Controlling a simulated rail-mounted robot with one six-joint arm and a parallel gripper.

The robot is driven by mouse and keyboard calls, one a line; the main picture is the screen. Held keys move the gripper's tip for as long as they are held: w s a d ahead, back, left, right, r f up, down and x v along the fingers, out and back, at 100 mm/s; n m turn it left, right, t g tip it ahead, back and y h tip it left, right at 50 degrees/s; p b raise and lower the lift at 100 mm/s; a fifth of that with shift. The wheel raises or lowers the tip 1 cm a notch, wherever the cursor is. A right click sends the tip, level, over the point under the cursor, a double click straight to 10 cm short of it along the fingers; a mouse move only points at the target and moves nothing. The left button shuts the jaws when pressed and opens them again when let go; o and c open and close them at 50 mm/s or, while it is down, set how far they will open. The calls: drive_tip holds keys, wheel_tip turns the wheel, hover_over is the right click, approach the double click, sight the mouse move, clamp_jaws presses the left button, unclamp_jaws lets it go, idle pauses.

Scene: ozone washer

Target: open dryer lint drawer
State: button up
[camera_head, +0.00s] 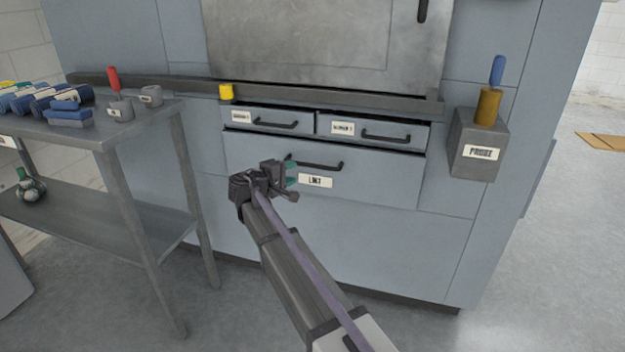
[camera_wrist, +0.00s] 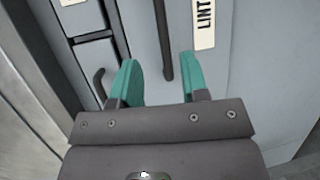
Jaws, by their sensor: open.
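The dryer lint drawer (camera_head: 385,187) is the wide grey-blue front with a white "LINT" label (camera_head: 315,181), below two smaller drawers. Its dark bar handle (camera_head: 325,166) runs along the upper part of the front. In the wrist view the handle (camera_wrist: 163,40) lies ahead of the gap between the fingertips, and the label (camera_wrist: 204,22) is to its right. My gripper (camera_head: 291,174) is in front of the drawer at the handle's left end, with teal fingertips. In the wrist view the gripper (camera_wrist: 160,78) is open. Whether the fingers straddle the handle is unclear. The drawer looks shut.
Two small labelled drawers, left (camera_head: 268,120) and right (camera_head: 372,132), with dark handles sit just above. A metal table (camera_head: 130,120) with blue rolls stands at left. A grey box (camera_head: 475,150) with a blue-handled tool is mounted at right.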

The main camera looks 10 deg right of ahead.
sight(311, 166)
drive_tip(key=b+x, duration=0.1)
drive_tip(key=x, duration=0.4)
drive_tip(key=b+x, duration=0.1)
drive_tip(key=x, duration=0.4)
drive_tip(key=shift+w+d+f, duration=0.2)
drive_tip(key=shift+d+f, duration=0.1)
drive_tip(key=shift+d, duration=0.05)
clamp_jaws()
